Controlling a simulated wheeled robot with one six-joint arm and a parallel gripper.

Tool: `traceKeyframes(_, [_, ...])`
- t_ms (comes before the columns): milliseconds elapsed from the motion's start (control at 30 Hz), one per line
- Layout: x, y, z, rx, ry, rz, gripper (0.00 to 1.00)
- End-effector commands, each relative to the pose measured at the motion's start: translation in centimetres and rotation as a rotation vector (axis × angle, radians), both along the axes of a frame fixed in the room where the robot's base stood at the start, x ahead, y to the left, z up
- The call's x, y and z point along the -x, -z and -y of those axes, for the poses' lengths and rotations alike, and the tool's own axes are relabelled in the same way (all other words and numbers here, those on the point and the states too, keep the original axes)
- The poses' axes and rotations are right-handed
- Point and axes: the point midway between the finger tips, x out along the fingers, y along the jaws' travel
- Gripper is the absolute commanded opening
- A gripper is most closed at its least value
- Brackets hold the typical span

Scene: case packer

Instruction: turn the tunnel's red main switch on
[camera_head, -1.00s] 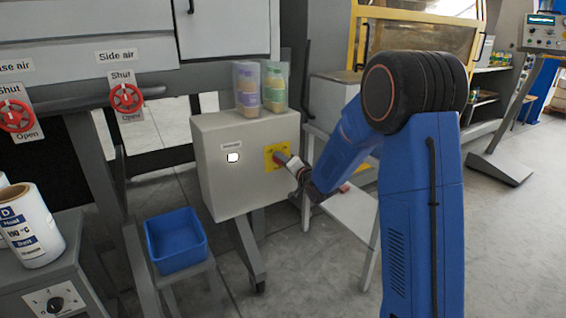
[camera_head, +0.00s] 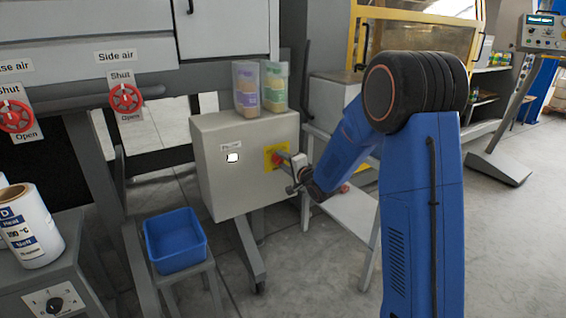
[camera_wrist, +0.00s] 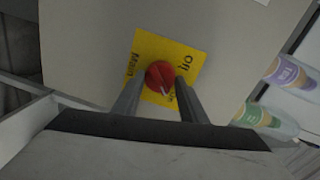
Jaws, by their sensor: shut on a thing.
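The red main switch (camera_wrist: 160,76) is a round knob on a yellow plate (camera_wrist: 187,52), seen in the wrist view. A pale mark on the knob points towards the lower right there. My gripper (camera_wrist: 160,88) is shut on the knob, one finger on each side. In the head view the yellow plate (camera_head: 270,158) is on the front of a grey box (camera_head: 225,185), and my gripper (camera_head: 296,168) reaches it from the right, hiding much of the knob.
A small white window (camera_head: 233,158) is left of the plate on the box. Two tinted containers (camera_head: 246,100) (camera_head: 274,98) stand on top of the box. A blue bin (camera_head: 175,240) is at the lower left. Red valve wheels (camera_head: 125,97) are further left. Open floor lies right of my arm.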

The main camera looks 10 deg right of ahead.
Motion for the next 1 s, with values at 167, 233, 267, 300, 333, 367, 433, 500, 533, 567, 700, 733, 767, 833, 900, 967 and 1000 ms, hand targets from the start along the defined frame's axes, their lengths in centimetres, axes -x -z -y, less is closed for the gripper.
traceKeyframes(167, [0.0,0.1,0.1,0.000,0.002,-0.003,0.16])
traceKeyframes(233, [0.0,0.1,0.1,0.000,0.002,-0.003,0.48])
traceKeyframes(267, [0.0,0.1,0.1,0.000,0.001,-0.002,0.55])
traceKeyframes(300, [0.0,0.1,0.1,0.000,0.001,-0.002,0.57])
traceKeyframes(333, [0.0,0.1,0.1,0.001,0.001,-0.002,0.57])
traceKeyframes(367, [0.0,0.1,0.1,0.001,0.001,-0.002,0.57])
traceKeyframes(433, [0.0,0.1,0.0,0.001,0.001,-0.002,0.57])
traceKeyframes(500, [0.0,0.1,0.0,0.000,0.001,-0.001,0.57])
traceKeyframes(533, [0.0,0.1,0.0,0.000,0.001,-0.001,0.57])
traceKeyframes(567, [0.0,0.0,0.0,0.000,0.001,-0.001,0.57])
traceKeyframes(700, [0.7,-0.1,0.3,0.001,0.001,0.000,0.57])
traceKeyframes(733, [1.0,-0.1,0.4,0.001,0.001,0.000,0.57])
traceKeyframes(767, [1.4,-0.1,0.6,0.002,0.001,-0.001,0.57])
traceKeyframes(833, [2.4,-0.2,0.9,0.002,0.002,-0.001,0.57])
traceKeyframes(900, [3.7,-0.3,1.3,0.000,0.002,-0.001,0.57])
traceKeyframes(967, [4.9,-0.4,1.7,0.000,0.002,-0.001,0.57])
traceKeyframes(1000, [5.6,-0.5,1.9,0.000,0.003,0.000,0.57])
